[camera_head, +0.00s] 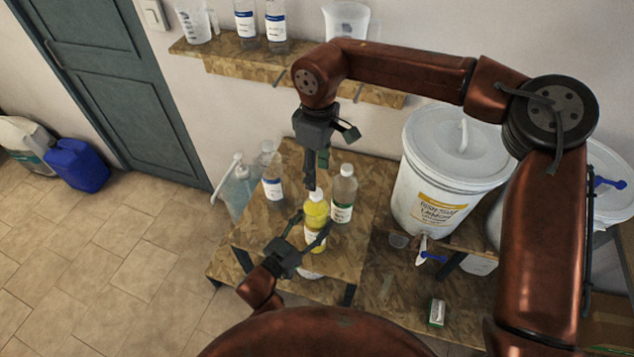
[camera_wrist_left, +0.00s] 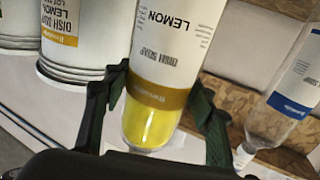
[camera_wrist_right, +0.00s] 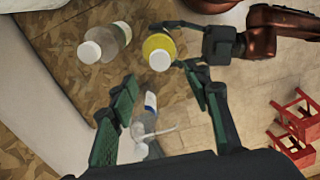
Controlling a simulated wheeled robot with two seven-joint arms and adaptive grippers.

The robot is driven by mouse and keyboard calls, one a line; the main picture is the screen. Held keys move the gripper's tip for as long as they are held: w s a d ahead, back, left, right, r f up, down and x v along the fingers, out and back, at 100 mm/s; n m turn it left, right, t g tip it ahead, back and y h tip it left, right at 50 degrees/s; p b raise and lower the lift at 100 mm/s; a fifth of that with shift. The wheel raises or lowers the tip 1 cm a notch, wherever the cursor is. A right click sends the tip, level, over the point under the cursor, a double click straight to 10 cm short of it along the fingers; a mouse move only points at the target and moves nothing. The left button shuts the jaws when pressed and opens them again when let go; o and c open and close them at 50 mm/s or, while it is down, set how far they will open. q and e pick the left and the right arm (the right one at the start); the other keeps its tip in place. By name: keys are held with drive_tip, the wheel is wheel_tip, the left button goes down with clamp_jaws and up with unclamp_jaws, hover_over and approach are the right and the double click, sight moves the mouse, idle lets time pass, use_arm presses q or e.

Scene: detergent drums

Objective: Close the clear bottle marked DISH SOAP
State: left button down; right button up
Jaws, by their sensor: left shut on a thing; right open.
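The clear DISH SOAP bottle (camera_head: 315,214) holds yellow liquid and stands upright on the wooden stand. Its LEMON label (camera_wrist_left: 175,45) reads upside down in the left wrist view. A white cap (camera_head: 316,195) sits on its mouth and shows from above in the right wrist view (camera_wrist_right: 159,60); how tight it is I cannot tell. My left gripper (camera_head: 303,232) is shut on the bottle's body, with fingers on both sides in the left wrist view (camera_wrist_left: 155,105). My right gripper (camera_head: 316,176) points down above the cap, open and empty; its fingers also show apart in the right wrist view (camera_wrist_right: 165,108).
A green-labelled bottle (camera_head: 342,197) with a white cap stands close right of the yellow one. A blue-labelled bottle (camera_head: 272,185) and a pump bottle (camera_head: 238,187) stand left. A large white drum (camera_head: 440,170) is at right. A wall shelf (camera_head: 235,55) holds more containers.

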drive_tip(key=shift+r, duration=2.3)
use_arm(q)
drive_tip(key=c, duration=0.8)
unclamp_jaws()
drive_tip(key=v, duration=1.2)
drive_tip(key=shift+a, duration=0.1)
